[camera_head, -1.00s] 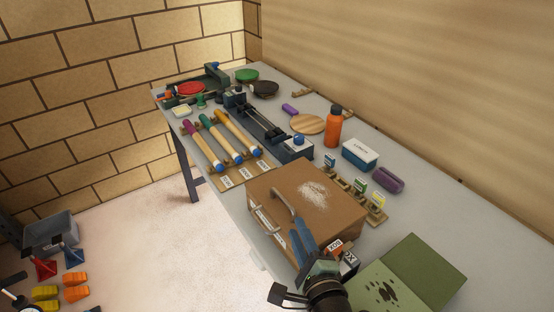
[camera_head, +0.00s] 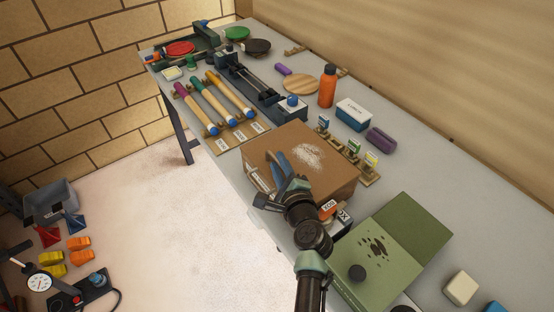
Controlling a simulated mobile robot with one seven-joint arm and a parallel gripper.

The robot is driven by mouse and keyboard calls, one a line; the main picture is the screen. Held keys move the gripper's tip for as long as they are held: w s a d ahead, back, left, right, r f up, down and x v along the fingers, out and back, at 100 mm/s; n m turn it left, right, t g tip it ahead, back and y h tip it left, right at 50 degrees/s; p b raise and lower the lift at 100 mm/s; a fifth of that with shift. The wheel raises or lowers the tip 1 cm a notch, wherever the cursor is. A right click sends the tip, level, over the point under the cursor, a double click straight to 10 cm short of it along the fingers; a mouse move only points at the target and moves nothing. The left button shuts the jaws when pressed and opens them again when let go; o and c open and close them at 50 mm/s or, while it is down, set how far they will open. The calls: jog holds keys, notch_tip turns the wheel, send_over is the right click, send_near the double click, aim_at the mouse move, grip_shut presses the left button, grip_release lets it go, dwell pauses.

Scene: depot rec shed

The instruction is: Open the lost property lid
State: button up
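A brown box (camera_head: 325,175) with a flat lid stands on the grey bench. Its lid has a pale powdery smear on top and a bar handle along the front left edge. Labels show on its sides, but I cannot read "lost property" on any of them. My gripper (camera_head: 278,166), with blue fingers, is at the handle, over the front part of the lid. The fingers and wrist hide most of the handle, so I cannot tell whether they are closed on it. The lid looks shut.
A green box (camera_head: 375,275) with a dark knob and dark spots stands close on the right. Small tagged holders (camera_head: 369,172) line the box's back right side. Coloured-handled clubs (camera_head: 228,95) lie to the left. An orange bottle (camera_head: 328,88) and purple roll (camera_head: 381,141) stand behind.

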jog(key=shift+x, duration=1.05)
jog(key=shift+c, duration=0.3)
grip_shut()
dwell(0.5)
